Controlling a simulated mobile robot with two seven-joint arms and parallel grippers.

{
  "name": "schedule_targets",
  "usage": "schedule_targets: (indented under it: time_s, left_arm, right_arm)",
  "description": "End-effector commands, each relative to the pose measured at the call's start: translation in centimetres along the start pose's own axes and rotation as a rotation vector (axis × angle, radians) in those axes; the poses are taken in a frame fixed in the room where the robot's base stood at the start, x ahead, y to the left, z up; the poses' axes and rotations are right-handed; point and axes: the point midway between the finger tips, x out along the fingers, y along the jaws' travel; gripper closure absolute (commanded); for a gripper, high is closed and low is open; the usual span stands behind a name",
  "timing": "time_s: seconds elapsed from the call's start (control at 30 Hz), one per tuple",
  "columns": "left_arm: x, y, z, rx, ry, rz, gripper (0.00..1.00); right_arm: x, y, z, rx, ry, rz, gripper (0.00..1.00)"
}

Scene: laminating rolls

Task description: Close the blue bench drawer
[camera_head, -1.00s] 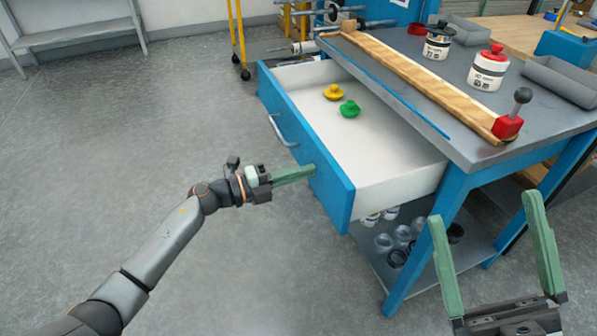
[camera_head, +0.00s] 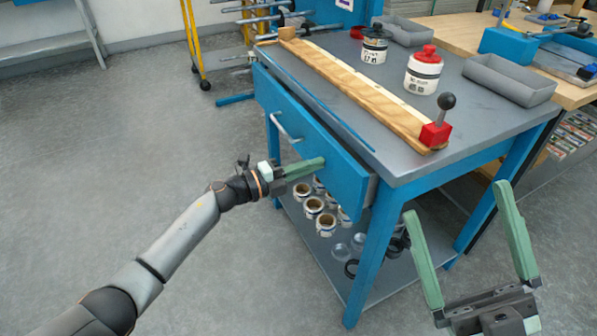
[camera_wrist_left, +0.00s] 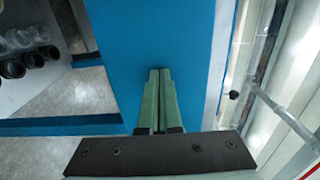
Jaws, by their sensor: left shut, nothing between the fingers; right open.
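The blue bench drawer (camera_head: 318,150) sits almost flush under the grey bench top in the head view; its white inside is hidden. Its metal handle (camera_head: 285,128) is on the front, left of my left gripper. My left gripper (camera_head: 322,163) is shut and empty, with its green fingertips at the drawer front's right part. In the left wrist view the closed fingers (camera_wrist_left: 159,72) point at the blue drawer front (camera_wrist_left: 175,30); they look to be touching it. My right gripper (camera_head: 455,225) is open and empty, in front of the bench's right side.
The bench top (camera_head: 470,120) carries a wooden board (camera_head: 350,88), a red block with a black-knobbed lever (camera_head: 437,130), two lidded jars (camera_head: 423,70) and grey trays (camera_head: 510,80). Jars and rolls stand on the lower shelf (camera_head: 385,270). The floor at left is clear.

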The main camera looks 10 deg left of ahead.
Motion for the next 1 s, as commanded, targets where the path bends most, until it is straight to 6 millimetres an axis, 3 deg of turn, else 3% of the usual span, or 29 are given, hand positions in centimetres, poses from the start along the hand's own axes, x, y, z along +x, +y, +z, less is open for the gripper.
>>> schedule_targets:
  time_s: [0.1, 0.33, 1.0]
  left_arm:
    - [2.0, 0.2, -0.1, 0.001, 0.002, -0.002, 1.0]
    - [4.1, 0.1, 0.0, 0.001, 0.001, -0.001, 1.0]
    - [4.8, -0.4, 0.0, 0.003, -0.002, -0.006, 1.0]
  right_arm:
    - [-0.7, -0.3, 0.7, 0.014, -0.004, 0.003, 0.0]
    - [-1.1, -0.7, 1.1, 0.035, -0.007, 0.004, 0.0]
    - [-1.0, -0.8, 1.1, 0.036, -0.005, -0.005, 0.0]
